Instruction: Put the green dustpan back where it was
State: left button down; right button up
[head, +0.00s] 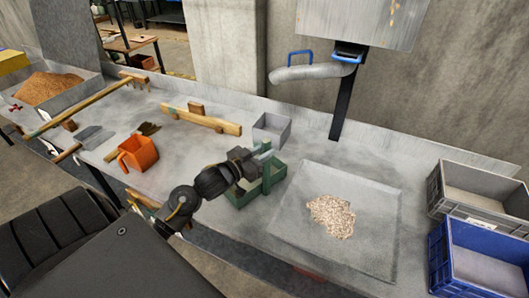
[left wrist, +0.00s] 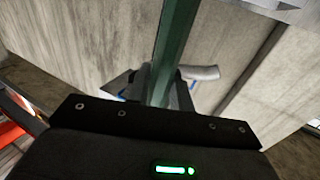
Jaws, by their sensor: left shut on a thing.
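The green dustpan (head: 273,181) is at the middle of the grey table, left of the square mat with the grain. My left gripper (head: 247,160) is shut on it at its upright green part. In the left wrist view the held green part (left wrist: 175,45) runs up from between the fingers (left wrist: 165,90). I cannot tell whether the dustpan's base touches the table. The pile of grain (head: 332,215) lies on the grey square mat (head: 372,245). My right gripper is not in view.
A small grey box (head: 271,130) stands just behind the dustpan. An orange scoop (head: 138,153) and a wooden tool (head: 205,120) lie to the left. A grey crate (head: 470,205) and a blue crate (head: 445,262) stand at the right. A black post (head: 342,108) rises behind.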

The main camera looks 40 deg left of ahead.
pick_arm(q)
jog(key=shift+f, duration=0.4)
jog(key=c, duration=1.2)
grip_release()
jog(key=shift+c, duration=0.2)
jog(key=s+a+b, duration=0.1)
jog(key=s+a, duration=0.1)
jog(key=s, duration=1)
jog(key=shift+a+b, duration=0.15)
jog(key=shift+b, duration=0.25)
jog(key=shift+w, duration=0.1)
